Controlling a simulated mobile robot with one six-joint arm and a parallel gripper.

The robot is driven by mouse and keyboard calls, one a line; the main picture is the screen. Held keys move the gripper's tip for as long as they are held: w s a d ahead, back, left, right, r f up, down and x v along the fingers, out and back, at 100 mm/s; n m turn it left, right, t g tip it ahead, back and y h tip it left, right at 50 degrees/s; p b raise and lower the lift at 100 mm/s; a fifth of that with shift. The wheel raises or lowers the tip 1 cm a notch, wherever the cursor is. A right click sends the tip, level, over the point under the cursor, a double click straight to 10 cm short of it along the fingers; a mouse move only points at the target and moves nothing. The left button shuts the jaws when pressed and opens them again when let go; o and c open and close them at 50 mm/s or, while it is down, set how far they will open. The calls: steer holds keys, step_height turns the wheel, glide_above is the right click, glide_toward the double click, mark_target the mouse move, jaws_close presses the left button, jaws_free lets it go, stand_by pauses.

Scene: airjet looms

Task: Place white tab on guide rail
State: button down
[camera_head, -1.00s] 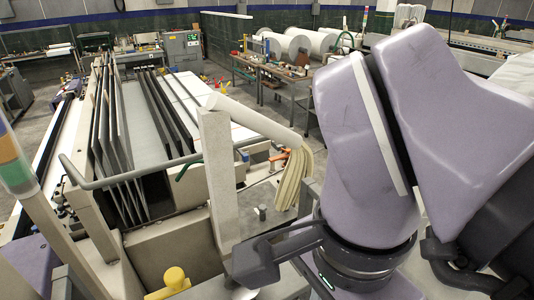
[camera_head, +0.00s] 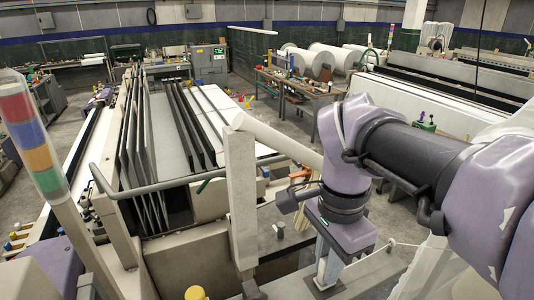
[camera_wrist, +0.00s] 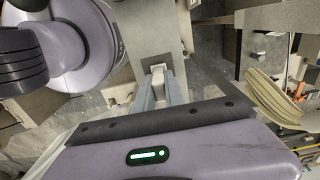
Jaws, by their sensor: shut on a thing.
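My gripper (camera_wrist: 158,100) shows in the wrist view with its two pale fingers close together on a small white tab (camera_wrist: 158,72). The tab's end sticks out just past the fingertips. In the head view my gripper (camera_head: 323,262) points down at the lower right of the loom, beside the pale upright post; the tab is too small there to make out clearly. A broad grey beam (camera_wrist: 150,28) lies beyond the tab in the wrist view. I cannot tell for sure which part is the guide rail, or whether the tab touches anything.
The loom (camera_head: 165,215) with its dark upright frames fills the left. A pale post (camera_head: 241,195) and white roller (camera_head: 280,138) stand close to my arm. A signal light (camera_head: 32,130) is at far left. Hanging pale yarn (camera_wrist: 272,98) is right of the gripper.

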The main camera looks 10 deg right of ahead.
steer(key=shift+f, duration=0.2)
steer(key=c, duration=1.4)
jaws_free()
steer(key=shift+r, duration=0.1)
step_height(320, 180, up, 12)
steer(key=p, duration=0.2)
steer(key=shift+r+p, duration=0.2)
steer(key=shift+p, duration=0.1)
steer(key=shift+s+f, duration=0.1)
